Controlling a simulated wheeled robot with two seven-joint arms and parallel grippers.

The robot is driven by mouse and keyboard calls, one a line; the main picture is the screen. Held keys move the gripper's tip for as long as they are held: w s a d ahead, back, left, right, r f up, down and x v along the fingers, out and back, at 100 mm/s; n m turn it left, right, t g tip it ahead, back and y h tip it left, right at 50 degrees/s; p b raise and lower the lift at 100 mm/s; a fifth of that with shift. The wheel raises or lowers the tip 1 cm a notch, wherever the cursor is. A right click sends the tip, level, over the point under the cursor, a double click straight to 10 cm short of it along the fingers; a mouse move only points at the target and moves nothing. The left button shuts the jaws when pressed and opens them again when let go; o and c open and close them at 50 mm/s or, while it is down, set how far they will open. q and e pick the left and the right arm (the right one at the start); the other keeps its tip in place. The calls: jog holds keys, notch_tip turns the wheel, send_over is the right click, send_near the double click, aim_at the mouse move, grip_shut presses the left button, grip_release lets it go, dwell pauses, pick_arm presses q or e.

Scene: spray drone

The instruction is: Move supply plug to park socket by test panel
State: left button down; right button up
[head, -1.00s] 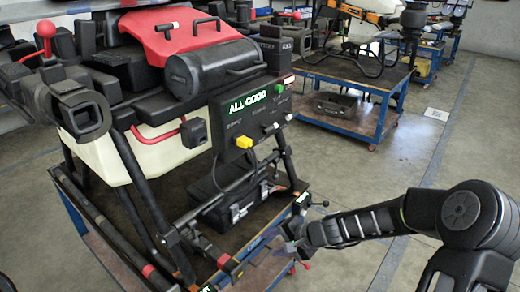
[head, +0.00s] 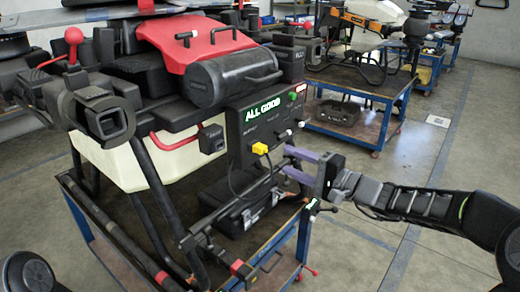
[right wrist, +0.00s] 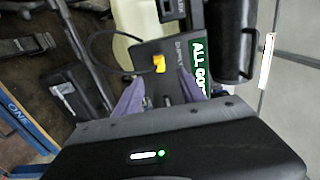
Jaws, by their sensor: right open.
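The yellow supply plug (head: 260,148) sits on the lower front of the dark test panel (head: 245,117), with a black cable looping down from it. It also shows in the right wrist view (right wrist: 159,63), ahead of the fingers. My right gripper (head: 284,161) is open and empty; its two purple fingers point at the panel, to the right of the plug and apart from it. In the right wrist view the fingers (right wrist: 160,88) stand either side of the plug's line. A small black block (head: 211,138) left of the panel may be the park socket; its label is unreadable.
The panel hangs on a big drone with a cream tank (head: 120,160) and black legs, standing on a blue cart (head: 300,245). A black case (head: 245,205) lies below the panel. Another cart (head: 350,125) stands behind. The floor at right is free.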

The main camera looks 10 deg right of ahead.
aim_at(265, 151)
jog(key=p+x, duration=0.1)
jog(key=x, duration=0.3)
jog(key=shift+w+a, duration=0.15)
jog(key=shift+a, duration=0.05)
jog(key=b+x, duration=0.1)
jog(key=x, duration=0.2)
jog(key=shift+f+b, duration=0.2)
jog(key=shift+b, duration=0.1)
jog(key=shift+x, duration=0.8)
jog(key=shift+r, duration=0.15)
jog(key=shift+b, duration=0.45)
jog(key=shift+b, duration=0.3)
